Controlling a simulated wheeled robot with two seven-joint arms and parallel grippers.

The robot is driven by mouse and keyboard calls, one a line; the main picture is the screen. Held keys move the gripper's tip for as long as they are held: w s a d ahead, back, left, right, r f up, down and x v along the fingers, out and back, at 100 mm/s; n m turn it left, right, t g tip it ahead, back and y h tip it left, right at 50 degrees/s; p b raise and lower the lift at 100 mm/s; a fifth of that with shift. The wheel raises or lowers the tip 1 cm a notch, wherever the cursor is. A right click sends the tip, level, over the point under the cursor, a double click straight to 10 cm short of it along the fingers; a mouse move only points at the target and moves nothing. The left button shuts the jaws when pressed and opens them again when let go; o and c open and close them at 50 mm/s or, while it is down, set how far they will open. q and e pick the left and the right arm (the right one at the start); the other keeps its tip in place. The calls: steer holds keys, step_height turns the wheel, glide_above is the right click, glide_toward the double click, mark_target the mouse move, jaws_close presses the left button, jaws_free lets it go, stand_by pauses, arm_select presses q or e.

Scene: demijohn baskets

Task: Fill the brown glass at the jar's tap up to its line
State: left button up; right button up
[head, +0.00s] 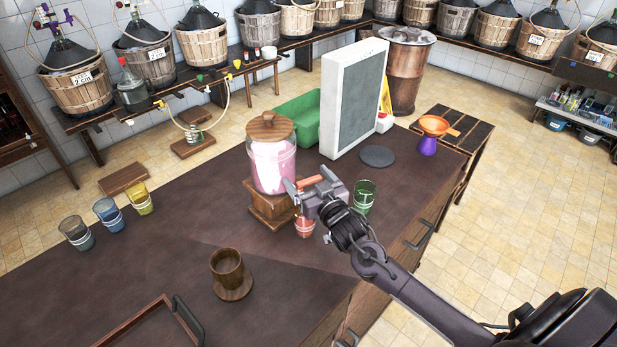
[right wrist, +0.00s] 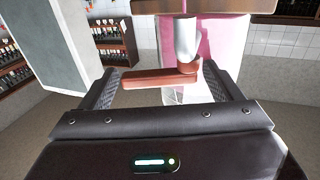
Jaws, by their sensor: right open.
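The jar (head: 272,167) holds pink liquid under a wooden lid and stands on a wooden block. Its tap lever, a red-brown bar (head: 309,182), shows between the fingers of my right gripper (head: 306,184). In the right wrist view the open fingers are either side of the tap's lever (right wrist: 150,78) and grey body (right wrist: 187,40); contact is unclear. The brown glass (head: 226,264) stands upright on a round wooden coaster (head: 233,288), nearer than the jar and away from the tap. A reddish glass (head: 305,227) stands below the tap area, partly hidden by my gripper. My left gripper is out of view.
A green glass (head: 364,196) stands right of my gripper. Grey (head: 76,233), blue (head: 109,213) and yellow (head: 139,199) glasses stand at left. A white-framed panel (head: 352,100) stands behind the jar. A tray (head: 140,324) lies at the front. The counter's middle left is clear.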

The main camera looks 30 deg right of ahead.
steer(key=shift+c, duration=0.4)
steer(key=c, duration=0.9)
steer(key=shift+w+d+n+y, duration=0.1)
steer(key=shift+n+y, duration=0.2)
steer(key=shift+y, duration=0.2)
steer(key=shift+w+f+n+y+b, duration=0.15)
steer(key=shift+n+y+b, duration=0.3)
steer(key=shift+n+y, duration=0.5)
steer(key=shift+w+n+g+y+b, duration=0.2)
steer(key=shift+n+g+y+b, duration=0.45)
steer(key=shift+y, duration=1)
steer(key=o, duration=1)
